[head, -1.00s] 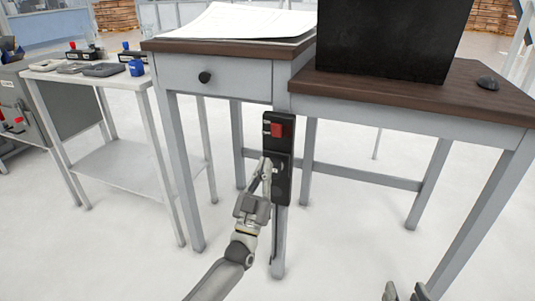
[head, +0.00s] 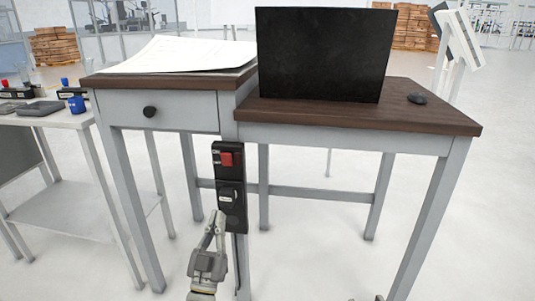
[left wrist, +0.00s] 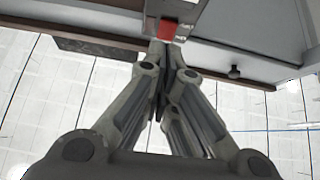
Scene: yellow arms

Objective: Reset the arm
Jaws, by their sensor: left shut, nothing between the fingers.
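My left gripper (head: 217,215) is in front of the lower left part of a black switch panel (head: 231,214) on a desk leg. Its fingers are closed together with nothing between them. In the left wrist view the shut fingertips (left wrist: 161,50) point toward the panel, just below its red switch (left wrist: 167,29). The red switch (head: 226,159) sits at the top of the panel in the head view. I cannot tell whether the fingertips touch the panel. Only tiny tips of my right gripper (head: 378,298) show at the bottom edge; the rest is out of frame.
The grey desk (head: 340,141) has a dark top with a black monitor (head: 320,55), a mouse (head: 417,98) and papers (head: 180,53). A drawer knob (head: 150,112) sticks out at left. A white side table (head: 60,117) stands left. Open floor lies in front.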

